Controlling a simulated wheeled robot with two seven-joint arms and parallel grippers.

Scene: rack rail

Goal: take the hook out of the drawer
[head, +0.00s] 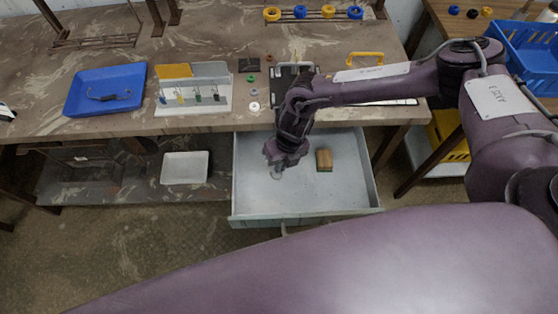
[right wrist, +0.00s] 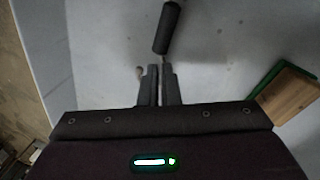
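The drawer (head: 345,195) under the workbench is pulled open; its grey floor also fills much of the right wrist view (right wrist: 235,30). My right gripper (head: 277,172) reaches down into it. In the right wrist view its fingers (right wrist: 160,78) are almost together around the thin shaft of the hook. The hook's dark handle (right wrist: 168,28) extends beyond the fingertips, and a small bent end shows left of them. The fingers hide the middle of the shaft. In the head view the hook is too small to make out clearly. My left gripper is not in view.
A wooden block with a green side (head: 324,159) lies in the drawer, right of the gripper. On the workbench (head: 215,40) are a blue tray (head: 82,105) holding a wire-like item, and a white rack (head: 205,107). A white bin (head: 185,167) stands on the lower shelf.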

